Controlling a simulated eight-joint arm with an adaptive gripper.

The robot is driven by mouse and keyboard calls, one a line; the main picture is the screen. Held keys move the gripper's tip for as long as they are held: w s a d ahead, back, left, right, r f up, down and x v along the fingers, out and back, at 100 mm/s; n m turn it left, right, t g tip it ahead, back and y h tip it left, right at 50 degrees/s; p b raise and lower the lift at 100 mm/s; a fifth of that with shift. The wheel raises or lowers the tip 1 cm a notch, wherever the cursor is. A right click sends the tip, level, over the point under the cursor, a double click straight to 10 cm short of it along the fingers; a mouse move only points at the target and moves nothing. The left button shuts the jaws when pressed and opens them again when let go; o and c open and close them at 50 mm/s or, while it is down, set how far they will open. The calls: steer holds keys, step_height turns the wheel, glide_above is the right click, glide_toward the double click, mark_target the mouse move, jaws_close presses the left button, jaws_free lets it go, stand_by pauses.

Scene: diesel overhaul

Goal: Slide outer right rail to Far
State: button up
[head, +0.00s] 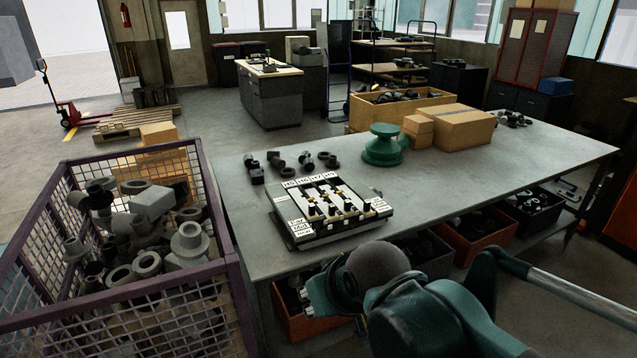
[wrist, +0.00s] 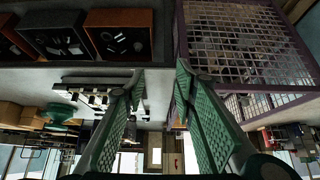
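A black and white slider panel (head: 332,214) lies on the grey workbench. It has several rails with small dark and yellow knobs, header labels along its far edge and Far, Mid and Near labels at its left. The rails are too small for me to read the outer right knob's exact position. The panel also shows upside down in the wrist view (wrist: 92,94), partly behind a finger. My gripper (wrist: 158,72) is open, with nothing between its green fingers. In the head view my gripper (head: 320,296) is at the bench's front edge, apart from the panel and partly hidden by my arm.
A purple mesh crate (head: 222,275) full of grey fittings stands left of the bench. Several black fittings (head: 290,163), a green round stand (head: 383,147) and cardboard boxes (head: 455,128) are behind the panel.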

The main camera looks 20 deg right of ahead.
steer(key=shift+w+r, duration=0.1)
stand_by(0.6)
steer(key=w+d+r+g+p, duration=0.1)
steer(key=w+d+r, duration=0.25)
steer(key=w, duration=0.35)
steer(key=w+d+r+g+p, duration=0.1)
steer(key=w+d+r+p, duration=0.1)
steer(key=w+d+r, duration=0.3)
steer(key=g+p, duration=0.5)
steer(key=p, duration=0.1)
glide_above(367, 201)
steer(key=f, duration=1.5)
steer(key=shift+s+a, duration=0.15)
steer(key=shift+a, duration=0.1)
steer(key=shift+d+f, duration=0.25)
steer(key=shift+d, duration=0.05)
